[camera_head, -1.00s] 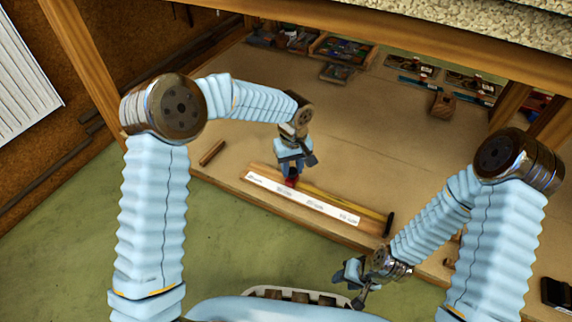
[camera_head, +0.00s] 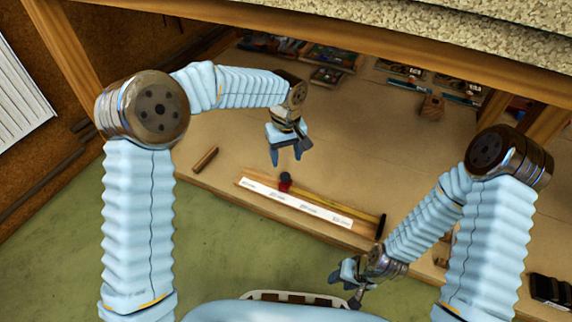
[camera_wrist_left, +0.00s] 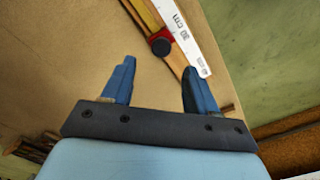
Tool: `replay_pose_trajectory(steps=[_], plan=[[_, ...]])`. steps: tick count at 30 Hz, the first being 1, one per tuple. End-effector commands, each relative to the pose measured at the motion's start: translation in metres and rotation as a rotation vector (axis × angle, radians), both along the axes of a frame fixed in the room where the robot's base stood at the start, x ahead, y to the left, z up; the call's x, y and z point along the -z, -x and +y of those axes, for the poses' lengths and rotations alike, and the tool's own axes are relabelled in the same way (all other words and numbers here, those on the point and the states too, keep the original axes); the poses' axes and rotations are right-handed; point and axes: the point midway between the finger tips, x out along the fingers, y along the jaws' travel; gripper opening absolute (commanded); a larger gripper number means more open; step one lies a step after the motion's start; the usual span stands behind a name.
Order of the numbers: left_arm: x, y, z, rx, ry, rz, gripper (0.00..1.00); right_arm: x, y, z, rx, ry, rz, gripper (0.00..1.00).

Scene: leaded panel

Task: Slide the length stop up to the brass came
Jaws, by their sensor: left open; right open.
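The length stop, red with a black knob (camera_head: 285,182), sits on the wooden gauge near the left part of its white scale (camera_head: 297,203). A yellow brass came (camera_head: 335,211) lies along the gauge to the right of the stop; I cannot tell whether they touch. My left gripper (camera_head: 287,163) is open and empty, above and behind the stop. In the left wrist view, the stop's black knob (camera_wrist_left: 160,46) shows ahead of the gap between the open fingers (camera_wrist_left: 159,68). My right gripper (camera_head: 345,283) is open and empty, in front of the bench.
A dark block (camera_head: 380,226) stands at the gauge's right end. A small wooden stick (camera_head: 205,159) lies left of the gauge. Trays and a wooden block (camera_head: 431,107) stand at the back of the bench. The middle of the bench is clear.

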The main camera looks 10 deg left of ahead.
Motion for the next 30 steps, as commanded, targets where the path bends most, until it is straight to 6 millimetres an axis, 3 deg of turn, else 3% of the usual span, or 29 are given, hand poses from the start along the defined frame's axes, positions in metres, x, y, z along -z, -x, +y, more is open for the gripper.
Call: replay_pose_trajectory(steps=[1,3,9,30], plan=[[-0.017,0.000,0.000,-0.001,0.001,-0.004,0.59,-0.006,0.000,0.000,0.000,0.000,0.001,0.43],[-0.031,0.000,0.000,-0.001,0.000,-0.002,0.59,-0.009,0.000,0.000,-0.001,0.000,0.002,0.43],[-0.057,0.000,0.000,0.000,0.000,0.000,0.59,-0.013,0.001,0.000,-0.002,-0.001,0.003,0.43],[-0.062,0.000,0.000,0.000,0.000,0.001,0.59,-0.014,0.001,0.000,-0.002,0.000,0.002,0.43]])
